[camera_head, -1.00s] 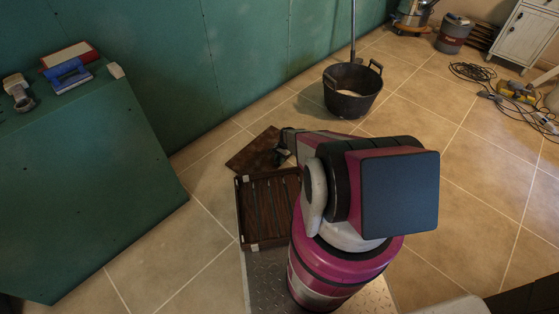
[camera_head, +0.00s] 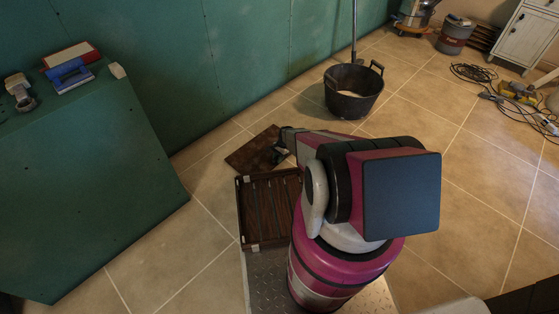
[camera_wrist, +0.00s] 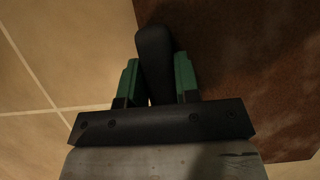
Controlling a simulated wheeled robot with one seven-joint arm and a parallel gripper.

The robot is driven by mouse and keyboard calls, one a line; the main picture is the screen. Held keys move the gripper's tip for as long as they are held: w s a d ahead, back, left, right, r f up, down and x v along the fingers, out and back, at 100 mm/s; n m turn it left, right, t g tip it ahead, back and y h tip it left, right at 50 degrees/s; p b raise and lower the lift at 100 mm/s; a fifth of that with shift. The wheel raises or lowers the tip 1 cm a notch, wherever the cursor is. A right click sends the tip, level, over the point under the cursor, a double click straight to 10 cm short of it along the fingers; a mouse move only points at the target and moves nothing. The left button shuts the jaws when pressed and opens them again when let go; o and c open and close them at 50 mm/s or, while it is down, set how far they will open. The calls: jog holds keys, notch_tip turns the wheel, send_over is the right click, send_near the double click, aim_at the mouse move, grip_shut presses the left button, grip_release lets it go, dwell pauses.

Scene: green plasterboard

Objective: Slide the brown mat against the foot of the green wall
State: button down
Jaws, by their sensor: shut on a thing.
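The brown mat (camera_head: 250,150) lies on the tiled floor near the foot of the green wall (camera_head: 180,70), with a strip of tile showing between them. It also fills the right of the wrist view (camera_wrist: 245,70). My gripper (camera_head: 281,152) is low at the mat's right side, partly hidden by my arm. In the wrist view, my gripper's green fingers (camera_wrist: 157,78) are shut on a dark rounded handle (camera_wrist: 154,50) at the mat's edge. Whether the handle is fixed to the mat cannot be told.
A dark slatted wooden tray (camera_head: 268,243) is just in front of the mat, beside my arm. A black bucket (camera_head: 354,103) stands right of the mat near the wall. A green block (camera_head: 90,190) with tools on top is at left. Cables (camera_head: 480,73) lie at far right.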

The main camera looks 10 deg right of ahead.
aim_at(251, 143)
jog(key=shift+w+a, duration=2.25)
jog(key=shift+w, duration=0.85)
jog(key=shift+w+a, duration=2.25)
jog(key=shift+w, duration=0.85)
jog(key=shift+w+a, duration=2.25)
jog(key=shift+w, duration=0.85)
jog(key=shift+w+a, duration=0.6)
jog(key=shift+w, duration=0.25)
jog(key=shift+w+a, duration=0.6)
jog(key=shift+w, duration=0.25)
jog(key=shift+s, duration=0.1)
jog(key=c, duration=0.8)
grip_release()
jog(key=v, duration=1.1)
